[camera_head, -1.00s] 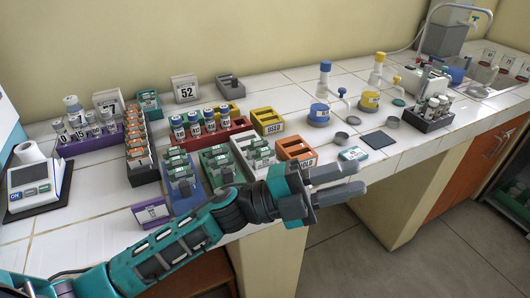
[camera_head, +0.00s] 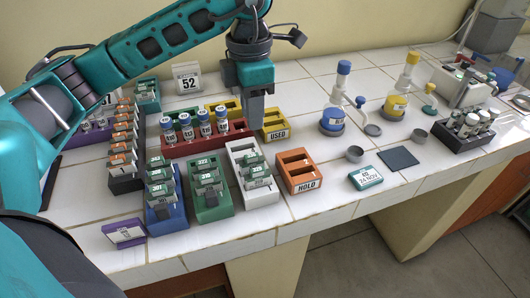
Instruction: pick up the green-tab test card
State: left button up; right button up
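Cards with dark green tabs and white number labels stand in three racks: the blue rack (camera_head: 167,223), the green rack (camera_head: 212,211) and the white rack (camera_head: 262,196). I cannot tell which single card the task means. My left gripper (camera_head: 253,120) points straight down behind the white rack, by the right end of the red vial rack (camera_head: 192,148) and the yellow USED rack (camera_head: 277,135). It shows side-on, so the gap between its fingers is hidden. No card shows in it. My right gripper is out of view.
An orange HOLD rack (camera_head: 298,185) stands right of the white rack. A green-edged timer-like block (camera_head: 366,178), a dark square pad (camera_head: 398,158) and a small grey cup (camera_head: 354,154) lie further right. A dark vial rack (camera_head: 465,135) and bottles stand beyond.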

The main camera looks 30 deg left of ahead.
aim_at(251, 155)
pick_arm(q)
notch_tip(251, 155, down, 7)
jog(key=shift+s+f, duration=0.15)
jog(key=shift+a+f, duration=0.15)
jog(key=shift+f, duration=1.25)
jog(key=shift+a+f, duration=0.1)
jog(key=shift+f, duration=1.25)
grip_shut()
